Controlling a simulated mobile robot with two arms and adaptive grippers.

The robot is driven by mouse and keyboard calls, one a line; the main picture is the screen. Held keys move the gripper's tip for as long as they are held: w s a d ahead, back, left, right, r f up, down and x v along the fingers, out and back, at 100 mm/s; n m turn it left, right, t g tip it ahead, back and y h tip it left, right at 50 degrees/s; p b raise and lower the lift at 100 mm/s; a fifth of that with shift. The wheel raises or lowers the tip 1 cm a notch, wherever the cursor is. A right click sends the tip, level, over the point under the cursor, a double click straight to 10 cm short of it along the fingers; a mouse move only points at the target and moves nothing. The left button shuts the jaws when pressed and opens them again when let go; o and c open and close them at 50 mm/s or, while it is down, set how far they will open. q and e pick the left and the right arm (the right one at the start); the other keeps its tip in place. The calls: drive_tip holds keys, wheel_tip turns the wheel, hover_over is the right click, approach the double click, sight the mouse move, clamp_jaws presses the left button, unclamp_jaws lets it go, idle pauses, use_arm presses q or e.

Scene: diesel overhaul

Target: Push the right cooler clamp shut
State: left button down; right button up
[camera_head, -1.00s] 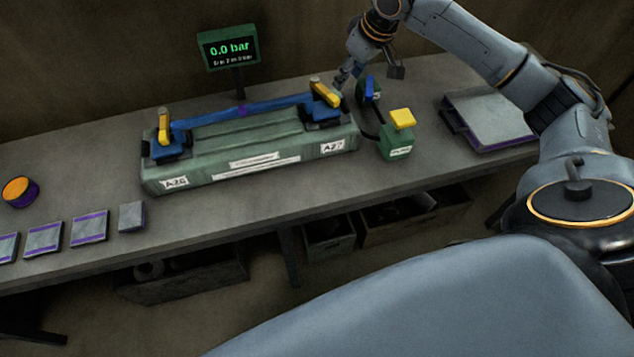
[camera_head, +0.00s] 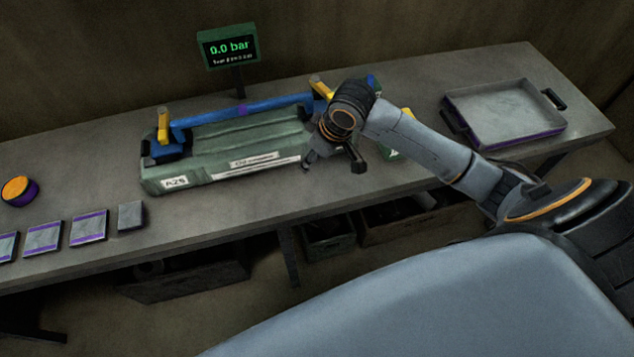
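The green cooler (camera_head: 225,163) lies on the bench with a blue bar (camera_head: 270,105) along its back. The right clamp shows only as the top of its yellow handle (camera_head: 321,88). Its base is hidden behind my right arm's wrist. The left clamp's yellow handle (camera_head: 163,127) stands upright on the cooler's other end. My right gripper (camera_head: 312,156) is at the front right end of the cooler, in front of the right clamp. Its fingers are small and dark, so opening and contact are unclear. My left gripper is out of view.
A display (camera_head: 229,47) reading 0.0 bar stands behind the cooler. A green pump with a yellow top (camera_head: 408,113) is partly hidden behind my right arm. A grey tray (camera_head: 505,112) lies at right. Several flat parts and an orange-topped round piece (camera_head: 17,188) lie at left.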

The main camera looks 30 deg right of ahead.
drive_tip(key=s+a+f, duration=0.4)
drive_tip(key=s, duration=0.1)
drive_tip(key=s+a+f+m, duration=0.1)
drive_tip(key=s+f, duration=0.2)
drive_tip(key=s, duration=0.3)
drive_tip(key=shift+a, duration=0.15)
